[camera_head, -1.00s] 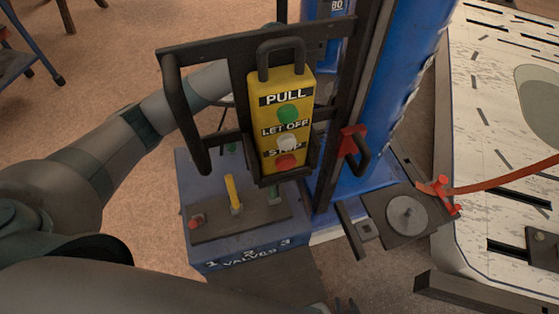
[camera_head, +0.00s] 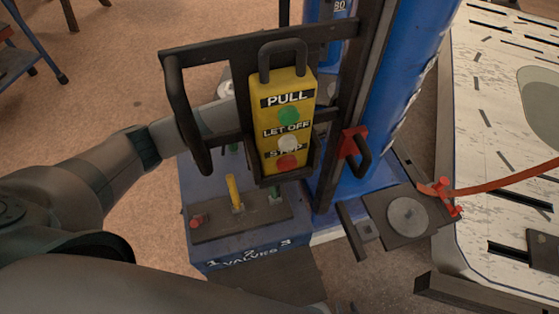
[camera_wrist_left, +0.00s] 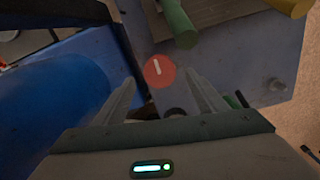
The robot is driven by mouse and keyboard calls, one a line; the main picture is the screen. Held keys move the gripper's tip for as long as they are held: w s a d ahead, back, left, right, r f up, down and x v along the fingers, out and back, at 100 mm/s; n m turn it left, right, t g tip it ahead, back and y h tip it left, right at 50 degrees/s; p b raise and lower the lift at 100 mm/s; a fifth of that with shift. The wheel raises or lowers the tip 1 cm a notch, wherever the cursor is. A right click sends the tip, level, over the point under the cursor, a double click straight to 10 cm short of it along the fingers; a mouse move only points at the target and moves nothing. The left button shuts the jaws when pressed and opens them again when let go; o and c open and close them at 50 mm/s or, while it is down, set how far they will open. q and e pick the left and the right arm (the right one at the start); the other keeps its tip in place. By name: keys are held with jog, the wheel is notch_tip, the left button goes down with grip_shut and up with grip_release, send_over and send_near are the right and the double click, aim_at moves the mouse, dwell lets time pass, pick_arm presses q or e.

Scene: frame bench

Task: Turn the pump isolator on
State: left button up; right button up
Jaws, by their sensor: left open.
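A round red knob with a white bar (camera_wrist_left: 158,71), which looks like the pump isolator, is on the grey-blue box face in the left wrist view. Its bar stands nearly upright in that picture, tilted slightly. My left gripper (camera_wrist_left: 160,95) is open, with one finger on each side below the knob; I cannot tell whether they touch it. In the head view the knob and left gripper are hidden behind the yellow pendant (camera_head: 288,120) and its dark frame. My right gripper (camera_head: 342,308) barely shows at the bottom edge, too little to tell its state.
The blue valve box (camera_head: 245,258) carries red (camera_head: 197,221), yellow (camera_head: 235,192) and green (camera_head: 276,187) levers. A blue column (camera_head: 395,110) rises beside the pendant. A red arm (camera_head: 505,182) and white slotted table (camera_head: 490,130) are at the right. Open floor lies left.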

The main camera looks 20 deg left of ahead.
pick_arm(q)
jog(key=shift+f, duration=2.25)
jog(key=shift+c, duration=0.6)
jog(key=c, duration=0.9)
